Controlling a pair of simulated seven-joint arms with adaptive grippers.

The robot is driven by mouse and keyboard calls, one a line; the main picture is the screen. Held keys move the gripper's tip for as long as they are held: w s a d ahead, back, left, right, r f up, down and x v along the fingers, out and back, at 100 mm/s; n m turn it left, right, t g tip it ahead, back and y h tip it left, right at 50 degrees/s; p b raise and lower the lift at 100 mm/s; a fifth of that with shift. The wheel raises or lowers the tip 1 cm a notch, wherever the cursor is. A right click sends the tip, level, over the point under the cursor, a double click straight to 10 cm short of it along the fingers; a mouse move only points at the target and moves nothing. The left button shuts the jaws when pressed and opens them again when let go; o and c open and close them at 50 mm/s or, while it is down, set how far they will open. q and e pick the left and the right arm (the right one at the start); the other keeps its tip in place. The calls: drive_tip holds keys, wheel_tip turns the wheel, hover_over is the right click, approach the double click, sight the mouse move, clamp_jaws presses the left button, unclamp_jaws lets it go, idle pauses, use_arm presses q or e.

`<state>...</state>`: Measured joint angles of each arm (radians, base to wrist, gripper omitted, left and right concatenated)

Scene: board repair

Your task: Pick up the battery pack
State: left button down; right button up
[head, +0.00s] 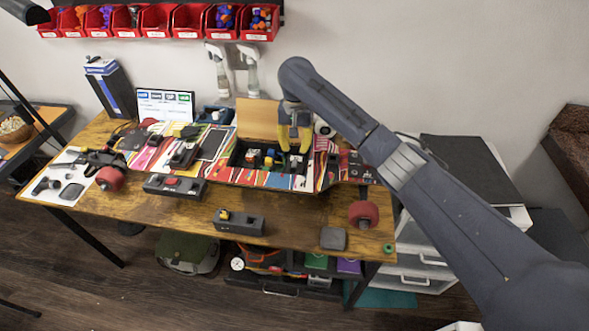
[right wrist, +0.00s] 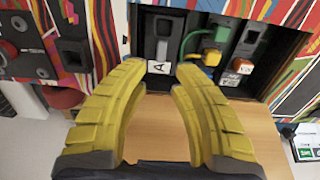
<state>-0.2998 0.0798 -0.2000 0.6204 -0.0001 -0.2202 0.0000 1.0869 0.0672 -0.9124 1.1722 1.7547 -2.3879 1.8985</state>
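A long colorful board (head: 222,170) lies on the wooden table with an open black compartment (head: 240,155) in it. In the right wrist view a dark module with a white "A" label (right wrist: 161,42) sits in that compartment; it may be the battery pack, but I cannot tell for sure. My right gripper (head: 294,146) is over the right part of the compartment. Its two yellow fingers also show in the right wrist view (right wrist: 162,72), spread apart with nothing between them, pointing toward the "A" module. My left gripper is not in view.
Green and yellow plugs (right wrist: 210,48) and an orange-capped part (right wrist: 243,66) sit beside the module. A wooden panel (head: 257,117) stands behind the compartment. A dark box (head: 240,223) and a grey square (head: 333,238) lie on the table front. Red bins (head: 157,20) hang above.

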sight(295, 161)
drive_tip(key=shift+a+f, duration=0.1)
drive_tip(key=shift+f, duration=3.9)
drive_tip(key=shift+c, duration=0.3)
clamp_jaws()
